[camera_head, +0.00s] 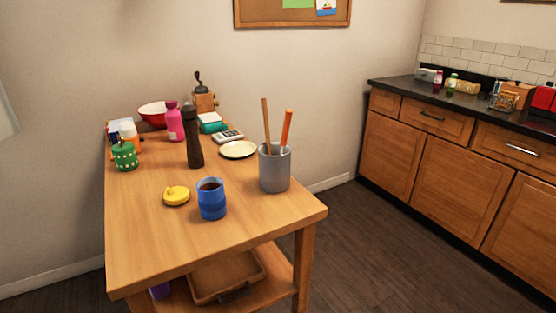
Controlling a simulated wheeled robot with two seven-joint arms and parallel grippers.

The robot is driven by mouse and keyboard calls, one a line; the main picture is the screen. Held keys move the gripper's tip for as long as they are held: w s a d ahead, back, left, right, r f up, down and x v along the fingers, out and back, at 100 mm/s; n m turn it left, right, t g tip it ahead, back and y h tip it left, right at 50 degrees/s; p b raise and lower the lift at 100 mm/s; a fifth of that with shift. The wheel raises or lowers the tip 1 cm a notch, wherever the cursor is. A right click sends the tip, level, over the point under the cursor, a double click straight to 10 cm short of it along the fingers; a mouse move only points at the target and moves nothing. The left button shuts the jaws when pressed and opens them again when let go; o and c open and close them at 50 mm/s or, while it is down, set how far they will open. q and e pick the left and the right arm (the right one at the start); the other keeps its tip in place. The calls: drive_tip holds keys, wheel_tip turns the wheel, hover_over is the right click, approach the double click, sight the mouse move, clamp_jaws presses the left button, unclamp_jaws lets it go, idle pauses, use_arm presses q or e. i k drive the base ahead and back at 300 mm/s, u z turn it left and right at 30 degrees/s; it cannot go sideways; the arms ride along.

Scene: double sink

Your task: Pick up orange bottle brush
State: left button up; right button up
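A grey cylindrical holder (274,170) stands upright near the right edge of the wooden table. An orange handle (287,127) sticks up out of it, leaning slightly right; it may be the bottle brush, but its lower part is hidden inside the holder. A brown wooden handle (266,124) stands beside it in the same holder. Neither of my grippers is in view.
The wooden table (150,235) has a blue mug (211,200), a yellow lid (176,196), a dark pepper mill (193,140) and a plate (238,149). Its front is clear. A counter with cabinets (440,135) stands at right, across open floor (370,240).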

sight(288, 114)
drive_tip(key=z, duration=1.65)
drive_tip(key=i, duration=1.5)
drive_tip(key=u, duration=3.2)
